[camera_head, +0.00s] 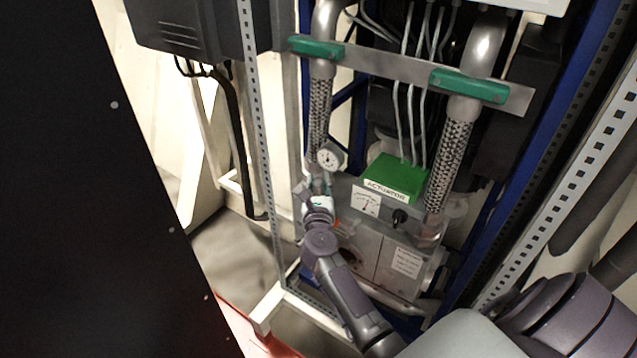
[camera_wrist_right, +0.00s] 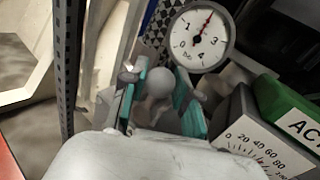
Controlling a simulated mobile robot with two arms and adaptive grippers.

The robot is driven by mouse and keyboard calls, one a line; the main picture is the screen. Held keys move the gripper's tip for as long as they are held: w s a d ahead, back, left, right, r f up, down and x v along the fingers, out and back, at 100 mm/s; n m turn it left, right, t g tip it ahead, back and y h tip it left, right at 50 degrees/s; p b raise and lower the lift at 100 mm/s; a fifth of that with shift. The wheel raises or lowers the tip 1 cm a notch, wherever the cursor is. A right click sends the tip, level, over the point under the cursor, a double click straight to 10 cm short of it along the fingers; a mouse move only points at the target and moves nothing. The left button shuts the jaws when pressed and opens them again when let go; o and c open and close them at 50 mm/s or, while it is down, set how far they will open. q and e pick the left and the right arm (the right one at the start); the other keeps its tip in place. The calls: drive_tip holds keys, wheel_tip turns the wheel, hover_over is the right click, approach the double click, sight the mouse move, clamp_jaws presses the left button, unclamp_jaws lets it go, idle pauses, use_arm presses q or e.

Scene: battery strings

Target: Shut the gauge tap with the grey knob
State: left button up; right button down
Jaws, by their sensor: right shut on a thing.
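The grey knob (camera_wrist_right: 159,82) of the gauge tap is a small round ball in the right wrist view. My right gripper (camera_wrist_right: 160,98) has its teal-padded fingers on both sides of the knob and is shut on it. In the head view my right gripper (camera_head: 317,192) is small, at the left pipe just below the gauge, and hides the knob. The round white pressure gauge (camera_wrist_right: 199,38) stands just above and right of the knob, with a red needle; it also shows in the head view (camera_head: 328,158). My left gripper is not in view.
A green-topped actuator box (camera_head: 397,177) with a dial and black knob (camera_head: 399,216) stands close right of the gripper. Braided hoses (camera_head: 450,155) and a perforated upright (camera_head: 258,120) flank the space. A dark panel (camera_head: 90,200) fills the left side.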

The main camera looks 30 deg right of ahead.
drive_tip(key=shift+w+r+p, duration=0.1)
drive_tip(key=shift+r+p, duration=0.1)
drive_tip(key=shift+p, duration=0.4)
drive_tip(key=n+g+p, duration=0.1)
drive_tip(key=p, duration=0.3)
drive_tip(key=w+n+g+y+p, duration=0.1)
drive_tip(key=n+p, duration=0.1)
drive_tip(key=p, duration=0.2)
drive_tip(key=shift+w+a+r, duration=0.1)
drive_tip(key=shift+a+r, duration=0.1)
drive_tip(key=shift+a, duration=0.15)
wheel_tip(320, 180, down, 6)
drive_tip(key=w+a+n+g+h+p, duration=0.1)
drive_tip(key=w+n+g, duration=0.1)
drive_tip(key=n+g, duration=0.6)
drive_tip(key=shift+w+r+g+p, duration=0.25)
drive_tip(key=shift+w+g+p, duration=0.05)
drive_tip(key=shift+w+g, duration=0.1)
drive_tip(key=shift+a, duration=0.1)
drive_tip(key=c, duration=1.1)
unclamp_jaws()
drive_tip(key=shift+c, duration=0.2)
